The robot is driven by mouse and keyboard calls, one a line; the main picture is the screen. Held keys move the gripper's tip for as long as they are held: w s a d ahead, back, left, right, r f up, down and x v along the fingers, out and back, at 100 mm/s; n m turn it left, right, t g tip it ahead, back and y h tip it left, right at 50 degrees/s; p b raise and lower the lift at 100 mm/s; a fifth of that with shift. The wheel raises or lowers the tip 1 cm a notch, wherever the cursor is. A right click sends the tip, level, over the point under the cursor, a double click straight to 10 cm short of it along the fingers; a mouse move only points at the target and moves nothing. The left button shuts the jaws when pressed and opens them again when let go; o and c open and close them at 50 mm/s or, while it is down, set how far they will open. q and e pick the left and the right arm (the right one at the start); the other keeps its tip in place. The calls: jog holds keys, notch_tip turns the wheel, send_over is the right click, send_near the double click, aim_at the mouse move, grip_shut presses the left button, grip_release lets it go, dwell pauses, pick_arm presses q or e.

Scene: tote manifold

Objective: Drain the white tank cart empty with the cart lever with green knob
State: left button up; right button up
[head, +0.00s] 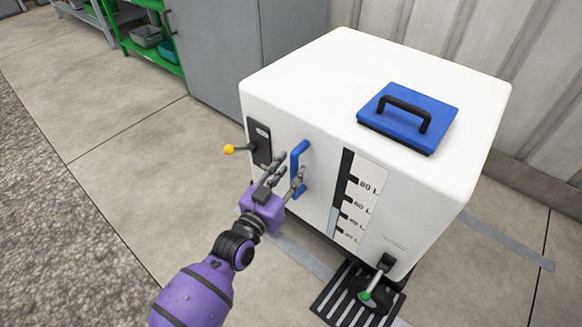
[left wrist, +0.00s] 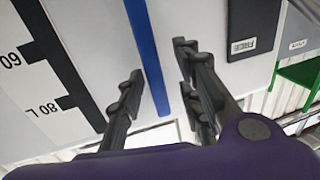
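The white tank cart (head: 285,85) stands upright in the head view. The cart lever with green knob (head: 365,296) is low on its front right, its knob hanging outward and down over a slotted floor drain (head: 335,298). The level gauge (head: 333,222) shows a light blue column topping out below the 60 L mark. A vertical blue handle (head: 299,160) is on the front face. My left gripper (head: 280,172) is at this handle. In the left wrist view my left gripper (left wrist: 158,62) is open, its fingers on either side of the blue handle (left wrist: 145,50); contact is unclear. My right gripper is out of view.
A lever with a yellow knob (head: 229,149) sticks out left from a dark panel (head: 259,142) on the cart. A blue lid (head: 405,117) with a black handle lies on top. A grey cabinet (head: 220,50) and green shelf (head: 150,55) stand behind. Floor at left is clear.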

pick_arm(q)
jog(key=v, duration=1)
jog(key=shift+s+a, duration=0.2)
